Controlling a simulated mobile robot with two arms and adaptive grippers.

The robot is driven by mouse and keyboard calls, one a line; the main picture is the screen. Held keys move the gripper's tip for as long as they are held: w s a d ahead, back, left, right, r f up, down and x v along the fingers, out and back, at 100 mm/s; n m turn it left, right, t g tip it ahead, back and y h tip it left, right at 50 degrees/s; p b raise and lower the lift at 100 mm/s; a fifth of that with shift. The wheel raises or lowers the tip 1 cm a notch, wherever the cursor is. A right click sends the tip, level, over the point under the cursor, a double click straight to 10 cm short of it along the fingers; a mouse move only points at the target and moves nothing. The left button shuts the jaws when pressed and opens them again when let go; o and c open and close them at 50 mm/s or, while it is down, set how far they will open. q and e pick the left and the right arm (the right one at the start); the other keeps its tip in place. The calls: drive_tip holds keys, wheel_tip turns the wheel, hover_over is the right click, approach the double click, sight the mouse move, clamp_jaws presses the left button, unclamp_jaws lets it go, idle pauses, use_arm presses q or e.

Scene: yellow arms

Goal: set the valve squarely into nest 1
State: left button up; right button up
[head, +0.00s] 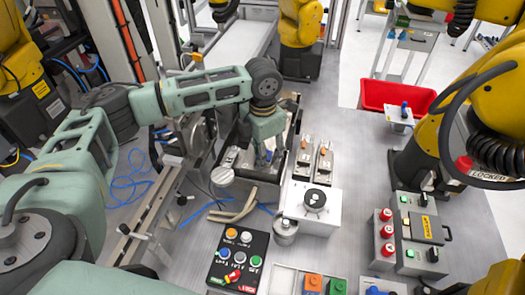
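My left gripper (264,156) points down over a dark-edged tray (276,178) near the middle of the head view. Its fingertips are small and partly hidden by the wrist, so I cannot tell whether they are open or shut, or whether they hold the valve. I cannot make out the valve with certainty. Metal fixtures stand beside the gripper: one to its left (229,157) and two to its right, a nearer-left one (303,160) and a further-right one (324,163). No nest number is readable. My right gripper is not in view.
A white box with a black dial (315,201) and a metal cylinder (285,231) stand in front of the fixtures. A button panel (238,258), tan tubes (236,209) and a red bin (398,97) surround them. Yellow arms stand behind and right.

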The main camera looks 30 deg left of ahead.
use_arm(q)
drive_tip(key=shift+o, duration=0.4)
drive_tip(key=shift+s+f, duration=0.15)
drive_tip(key=shift+f, duration=0.45)
drive_tip(key=shift+r, duration=0.1)
drive_tip(key=shift+a+r, duration=0.1)
drive_tip(key=shift+r, duration=0.15)
wheel_tip(320, 180, up, 13)
drive_tip(key=b, duration=0.3)
drive_tip(key=shift+w, duration=0.2)
